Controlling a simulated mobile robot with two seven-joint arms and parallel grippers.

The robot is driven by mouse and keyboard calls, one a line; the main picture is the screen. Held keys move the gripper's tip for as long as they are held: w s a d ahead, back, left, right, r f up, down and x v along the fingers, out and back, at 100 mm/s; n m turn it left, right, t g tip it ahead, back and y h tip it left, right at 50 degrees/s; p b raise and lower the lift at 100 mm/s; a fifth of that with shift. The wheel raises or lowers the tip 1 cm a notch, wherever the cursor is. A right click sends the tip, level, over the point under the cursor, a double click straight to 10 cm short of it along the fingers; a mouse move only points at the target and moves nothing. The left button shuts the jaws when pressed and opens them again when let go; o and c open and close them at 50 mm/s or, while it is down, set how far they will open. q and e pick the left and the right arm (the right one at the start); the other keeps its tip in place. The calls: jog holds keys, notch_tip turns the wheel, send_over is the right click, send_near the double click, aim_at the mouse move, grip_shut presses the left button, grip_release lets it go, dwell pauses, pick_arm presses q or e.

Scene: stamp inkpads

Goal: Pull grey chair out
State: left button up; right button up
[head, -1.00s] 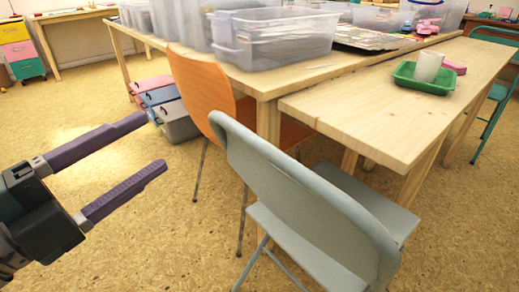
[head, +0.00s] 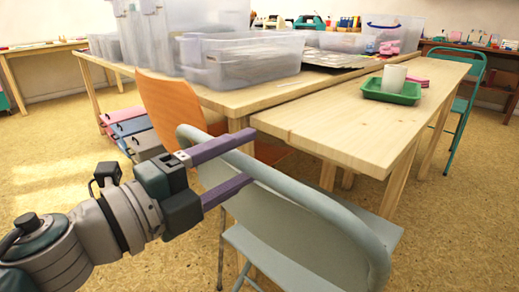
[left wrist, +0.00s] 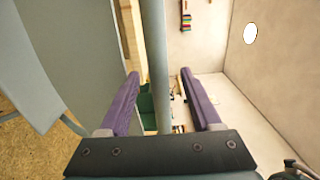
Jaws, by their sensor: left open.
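The grey chair (head: 300,232) stands in the foreground, its back towards me and its seat partly under the wooden table. My left gripper (head: 250,158) is open at the upper left part of the chair's backrest, one finger above the other. In the left wrist view, the tube of the chair's frame (left wrist: 158,60) runs between the two spread purple fingers of the left gripper (left wrist: 158,76), with gaps on both sides. The grey backrest panel fills the left of that view. My right gripper is not in view.
An orange chair (head: 172,105) stands just left of the grey chair. The wooden table (head: 345,125) carries a green tray (head: 391,91) with a white cup; clear bins (head: 240,62) stand on the table behind. Open floor lies at the left.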

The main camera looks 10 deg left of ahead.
pick_arm(q)
jog(key=shift+w+d, duration=0.3)
jog(key=shift+w, duration=0.05)
jog(key=shift+c, duration=0.2)
grip_shut()
dwell(1.0)
